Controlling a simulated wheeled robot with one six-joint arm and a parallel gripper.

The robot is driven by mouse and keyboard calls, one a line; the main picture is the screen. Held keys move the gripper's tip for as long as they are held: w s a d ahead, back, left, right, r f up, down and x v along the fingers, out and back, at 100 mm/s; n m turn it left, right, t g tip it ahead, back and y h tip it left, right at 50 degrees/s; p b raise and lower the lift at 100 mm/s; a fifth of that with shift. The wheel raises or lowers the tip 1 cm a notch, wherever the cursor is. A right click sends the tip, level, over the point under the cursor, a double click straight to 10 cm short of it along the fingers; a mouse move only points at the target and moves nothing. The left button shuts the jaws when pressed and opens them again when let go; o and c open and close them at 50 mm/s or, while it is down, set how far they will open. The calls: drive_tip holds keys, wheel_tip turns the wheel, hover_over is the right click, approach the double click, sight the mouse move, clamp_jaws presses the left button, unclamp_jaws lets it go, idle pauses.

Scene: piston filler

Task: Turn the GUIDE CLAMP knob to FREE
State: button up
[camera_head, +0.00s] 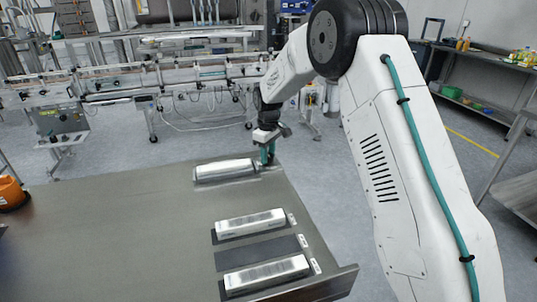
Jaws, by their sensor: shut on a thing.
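My gripper (267,154) is at the far right corner of the grey table, pointing down. Its teal fingers are shut at the right end of a long silver piece (222,170) that lies along the table's far edge. The exact contact is too small to see. I cannot make out a GUIDE CLAMP knob or a FREE mark. A grey control box (62,120) hangs at the left end of the conveyor (160,78); its small controls are not readable.
The grey table (120,235) fills the foreground, mostly bare at left. Two silver pieces (250,222) (266,274) lie on dark pads near its right edge. An orange container (11,192) stands at far left. A shelf bench (480,60) is at right. Floor shows between table and conveyor.

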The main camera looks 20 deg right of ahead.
drive_tip(key=shift+n, duration=0.5)
drive_tip(key=o, duration=1)
wheel_tip(320, 180, up, 8)
drive_tip(key=shift+f, duration=0.1)
